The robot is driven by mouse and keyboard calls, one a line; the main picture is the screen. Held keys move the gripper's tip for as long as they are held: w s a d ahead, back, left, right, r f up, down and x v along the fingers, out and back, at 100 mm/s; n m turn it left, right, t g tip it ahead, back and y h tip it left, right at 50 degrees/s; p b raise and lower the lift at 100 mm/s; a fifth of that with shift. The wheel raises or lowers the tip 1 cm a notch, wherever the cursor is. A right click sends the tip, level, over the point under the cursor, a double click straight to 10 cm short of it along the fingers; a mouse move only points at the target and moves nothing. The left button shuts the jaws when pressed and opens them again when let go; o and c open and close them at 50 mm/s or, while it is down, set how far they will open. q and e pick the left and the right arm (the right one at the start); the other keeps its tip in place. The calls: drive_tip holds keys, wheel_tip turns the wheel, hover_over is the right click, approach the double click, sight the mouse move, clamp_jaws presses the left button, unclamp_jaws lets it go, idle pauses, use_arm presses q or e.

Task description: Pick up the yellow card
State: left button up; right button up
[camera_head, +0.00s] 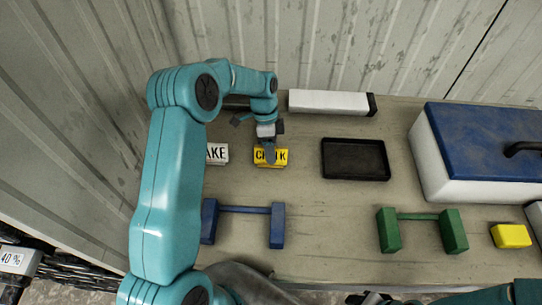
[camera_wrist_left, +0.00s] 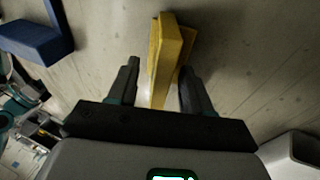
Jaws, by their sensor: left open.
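The yellow card (camera_head: 276,160) with dark lettering stands on the table below my left gripper (camera_head: 268,148), and one finger covers part of its lettering. In the left wrist view the yellow card (camera_wrist_left: 168,42) rises as a folded, tent-like shape between the two dark fingers. My left gripper (camera_wrist_left: 158,75) is open, and gaps show between the card and both fingers. Part of my right arm shows at the bottom right of the head view; its jaws cannot be made out.
A white lettered card (camera_head: 218,153) stands just left of the yellow one. A black tray (camera_head: 355,174) lies to the right. A blue bar-shaped piece (camera_head: 277,225) and a green one (camera_head: 453,230) are nearer. A blue-lidded white box (camera_head: 440,175) and a yellow block (camera_head: 511,236) are at right.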

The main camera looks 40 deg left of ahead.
use_arm(q)
drive_tip(key=shift+s+a+f, duration=0.1)
drive_tip(key=shift+f+b, duration=0.15)
drive_tip(key=shift+b, duration=0.15)
drive_tip(key=c, duration=0.8)
clamp_jaws()
